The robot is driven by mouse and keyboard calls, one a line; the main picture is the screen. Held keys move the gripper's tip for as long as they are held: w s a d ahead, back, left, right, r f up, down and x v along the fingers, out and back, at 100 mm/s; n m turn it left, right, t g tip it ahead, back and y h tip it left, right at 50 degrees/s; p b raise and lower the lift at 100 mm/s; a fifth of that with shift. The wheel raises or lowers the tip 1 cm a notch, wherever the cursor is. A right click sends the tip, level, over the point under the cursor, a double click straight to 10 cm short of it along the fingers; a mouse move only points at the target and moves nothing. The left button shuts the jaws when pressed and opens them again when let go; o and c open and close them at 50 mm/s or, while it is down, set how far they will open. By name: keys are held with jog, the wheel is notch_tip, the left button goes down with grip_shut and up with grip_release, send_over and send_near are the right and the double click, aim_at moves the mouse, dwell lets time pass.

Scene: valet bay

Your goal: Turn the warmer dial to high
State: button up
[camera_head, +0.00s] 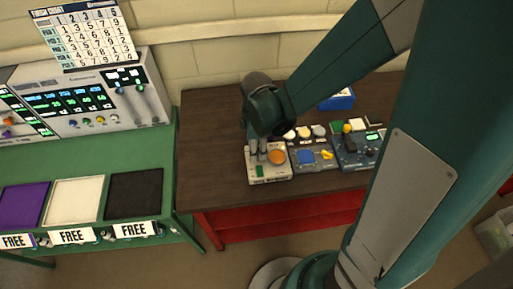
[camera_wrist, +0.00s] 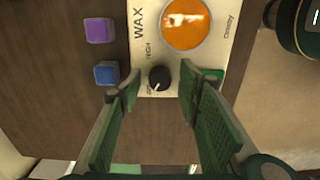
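The cream wax warmer (camera_head: 270,178) stands at the front of the brown table, with a round orange top (camera_head: 277,157). In the wrist view its panel (camera_wrist: 225,58) reads "WAX" beside the orange disc (camera_wrist: 187,22). A small black dial (camera_wrist: 159,78) sits near the panel's edge; its short white mark points to the lower left, near small lettering. "HIGH" lettering is printed above the dial in that view. My gripper (camera_wrist: 158,90) is open, one green finger on each side of the dial with visible gaps. In the head view my gripper (camera_head: 262,150) is over the warmer and hides the dial.
A green bench (camera_head: 110,180) holds several trays at left.

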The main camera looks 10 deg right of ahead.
jog(key=shift+c, duration=0.6)
jog(key=c, duration=0.8)
jog(key=shift+m, duration=0.4)
jog(key=m+b, duration=0.2)
jog(key=m, duration=0.2)
jog(key=shift+f+b, duration=0.1)
jog(key=shift+b, duration=0.25)
jog(key=m+b, duration=0.2)
jog(key=m, duration=0.3)
jog(key=shift+m, duration=0.3)
jog(key=m+b, duration=0.1)
jog(key=m, duration=0.5)
jog(key=m+b, duration=0.1)
jog(key=m, duration=0.5)
